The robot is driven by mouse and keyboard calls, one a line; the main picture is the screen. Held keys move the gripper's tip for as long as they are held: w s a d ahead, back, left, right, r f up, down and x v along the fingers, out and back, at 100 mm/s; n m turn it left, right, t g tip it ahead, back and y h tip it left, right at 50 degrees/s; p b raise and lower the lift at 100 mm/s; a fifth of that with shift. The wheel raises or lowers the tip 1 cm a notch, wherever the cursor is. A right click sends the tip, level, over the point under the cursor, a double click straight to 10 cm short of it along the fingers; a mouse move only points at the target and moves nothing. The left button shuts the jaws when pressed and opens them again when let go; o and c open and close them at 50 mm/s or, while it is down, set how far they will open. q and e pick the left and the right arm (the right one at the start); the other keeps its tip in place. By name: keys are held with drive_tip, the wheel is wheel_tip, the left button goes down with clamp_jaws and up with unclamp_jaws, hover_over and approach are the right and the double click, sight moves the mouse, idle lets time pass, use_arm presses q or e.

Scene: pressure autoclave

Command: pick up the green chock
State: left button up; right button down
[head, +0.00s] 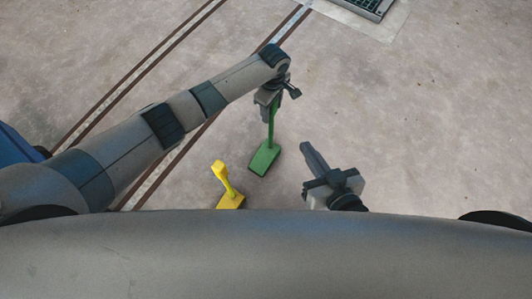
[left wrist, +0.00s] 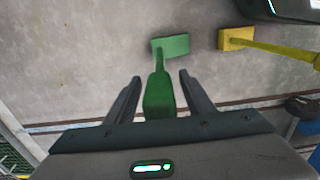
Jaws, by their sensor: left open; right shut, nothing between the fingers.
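The green chock (head: 264,159) has a wedge base on the floor and an upright green handle. In the left wrist view its base (left wrist: 171,46) lies beyond the fingers, and the handle's thick top (left wrist: 159,97) is between them. My left gripper (head: 268,108) is open around the top of the handle, with a gap visible on both sides in the wrist view (left wrist: 158,85). My right gripper (head: 307,147) is shut and empty, low to the right of the chock and apart from it.
A yellow chock (head: 230,200) with its own handle stands left of the green one, partly hidden by my body; it also shows in the left wrist view (left wrist: 237,38). A floor grate (head: 370,7) lies at the top right. Dark stripes cross the floor. The right side is clear.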

use_arm(q)
clamp_jaws()
idle(1.4)
drive_tip(key=shift+r, duration=0.1)
